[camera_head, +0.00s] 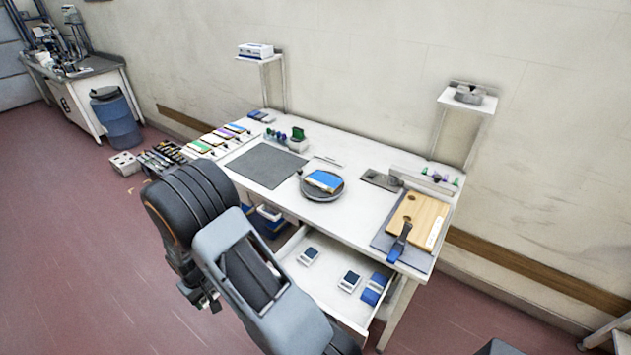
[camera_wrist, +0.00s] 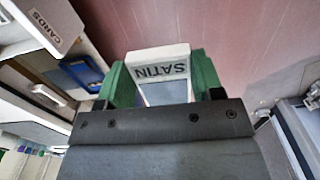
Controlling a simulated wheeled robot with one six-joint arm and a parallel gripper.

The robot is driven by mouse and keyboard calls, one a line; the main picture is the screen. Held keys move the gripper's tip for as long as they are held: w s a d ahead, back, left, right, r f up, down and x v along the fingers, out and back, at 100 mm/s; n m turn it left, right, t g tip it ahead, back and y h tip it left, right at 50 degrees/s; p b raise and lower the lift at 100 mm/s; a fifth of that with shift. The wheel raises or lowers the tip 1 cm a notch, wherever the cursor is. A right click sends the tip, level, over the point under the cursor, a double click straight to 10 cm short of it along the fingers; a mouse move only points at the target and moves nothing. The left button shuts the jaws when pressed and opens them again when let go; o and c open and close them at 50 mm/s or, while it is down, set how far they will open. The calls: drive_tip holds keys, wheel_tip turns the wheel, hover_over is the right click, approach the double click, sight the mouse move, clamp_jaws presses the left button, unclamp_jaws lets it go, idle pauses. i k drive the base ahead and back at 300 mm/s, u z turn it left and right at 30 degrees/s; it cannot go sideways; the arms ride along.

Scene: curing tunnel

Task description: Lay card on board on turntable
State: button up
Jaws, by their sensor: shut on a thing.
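A round grey turntable (camera_head: 323,198) stands on the white workbench, near its middle front. A board with a blue top (camera_head: 323,181) lies on it. In the wrist view my gripper (camera_wrist: 162,80) has its green fingers closed on both sides of a white-framed card (camera_wrist: 161,55) marked SATIN, its lettering upside down in that view. Red floor shows beyond the card. The held card is apart from the board. In the head view my arm fills the lower middle, and I cannot make out the card there.
An open drawer (camera_head: 325,283) juts out below the bench with several small white-and-blue pieces inside. Its front (camera_wrist: 42,25) reads CARDS in the wrist view. A grey mat (camera_head: 266,165) lies left of the turntable. A wooden board (camera_head: 417,219) lies at the right.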

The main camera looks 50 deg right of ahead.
sight(325, 180)
drive_tip(key=u, duration=0.05)
drive_tip(key=i, duration=2.05)
drive_tip(key=z, duration=2.15)
